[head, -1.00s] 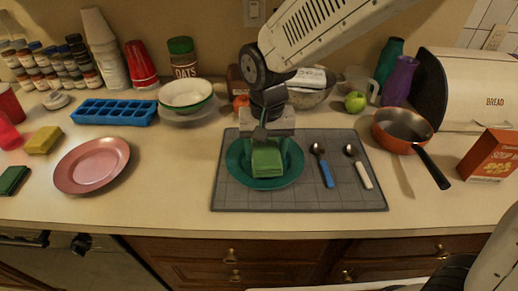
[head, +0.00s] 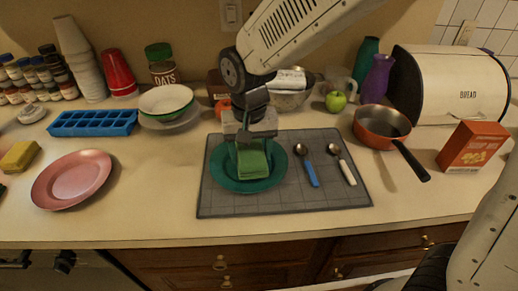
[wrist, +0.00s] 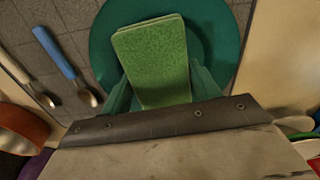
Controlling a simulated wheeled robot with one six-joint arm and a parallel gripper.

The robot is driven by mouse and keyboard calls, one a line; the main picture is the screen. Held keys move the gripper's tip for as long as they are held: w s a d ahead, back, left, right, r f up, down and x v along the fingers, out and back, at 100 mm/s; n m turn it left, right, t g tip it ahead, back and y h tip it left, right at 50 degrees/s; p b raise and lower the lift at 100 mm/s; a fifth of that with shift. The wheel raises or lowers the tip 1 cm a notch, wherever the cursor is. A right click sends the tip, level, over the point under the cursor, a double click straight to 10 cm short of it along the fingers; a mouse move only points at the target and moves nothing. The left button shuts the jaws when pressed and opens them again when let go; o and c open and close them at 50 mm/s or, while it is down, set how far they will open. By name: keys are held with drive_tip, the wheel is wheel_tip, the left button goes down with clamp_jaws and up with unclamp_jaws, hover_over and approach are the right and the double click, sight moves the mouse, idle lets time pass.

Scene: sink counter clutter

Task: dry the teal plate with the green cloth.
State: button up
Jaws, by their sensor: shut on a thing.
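The teal plate (head: 280,171) lies on the left part of the grey mat. The folded green cloth (head: 252,163) is over the middle of the plate, and it also shows in the wrist view (wrist: 155,55). My gripper (head: 250,142) points down over the plate and is shut on the green cloth, with a finger on each side of it in the wrist view (wrist: 158,88). The cloth looks to be at the plate's surface, but I cannot tell whether it touches. The far part of the plate is hidden behind my gripper.
A blue-handled spoon (head: 309,168) and a white-handled spoon (head: 343,165) lie right of the plate on the grey mat (head: 230,203). An orange pan (head: 382,125) stands further right. A pink plate (head: 72,180) lies left. White and green bowls (head: 165,101) stand behind. The front counter strip is clear.

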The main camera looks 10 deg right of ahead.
sight(262, 146)
drive_tip(key=shift+s+a, duration=0.15)
drive_tip(key=shift+a, duration=0.85)
drive_tip(key=shift+s+a, duration=0.15)
drive_tip(key=shift+a, duration=0.85)
drive_tip(key=shift+w+d, duration=0.4)
drive_tip(key=shift+d, duration=0.7)
drive_tip(key=shift+w+d, duration=0.35)
drive_tip(key=shift+d, duration=0.8)
drive_tip(key=shift+w+d, duration=0.4)
drive_tip(key=shift+d, duration=0.7)
drive_tip(key=shift+s+a+f, duration=0.1)
drive_tip(key=shift+s+a, duration=0.5)
drive_tip(key=shift+a, duration=0.45)
drive_tip(key=shift+s+a, duration=0.6)
drive_tip(key=shift+a, duration=0.45)
drive_tip(key=shift+s+a+f, duration=0.1)
drive_tip(key=shift+s+a, duration=0.5)
drive_tip(key=shift+a, duration=0.45)
drive_tip(key=shift+w+d+r, duration=0.1)
drive_tip(key=shift+w+d, duration=0.3)
drive_tip(key=shift+d, duration=0.4)
drive_tip(key=shift+w+d+r, duration=0.1)
drive_tip(key=shift+w+d, duration=0.3)
drive_tip(key=shift+d, duration=0.4)
drive_tip(key=shift+w+d+f, duration=0.1)
drive_tip(key=shift+w+d, duration=0.35)
drive_tip(key=shift+d, duration=0.35)
drive_tip(key=shift+w+d, duration=0.4)
drive_tip(key=shift+d, duration=0.4)
drive_tip(key=shift+r, duration=3)
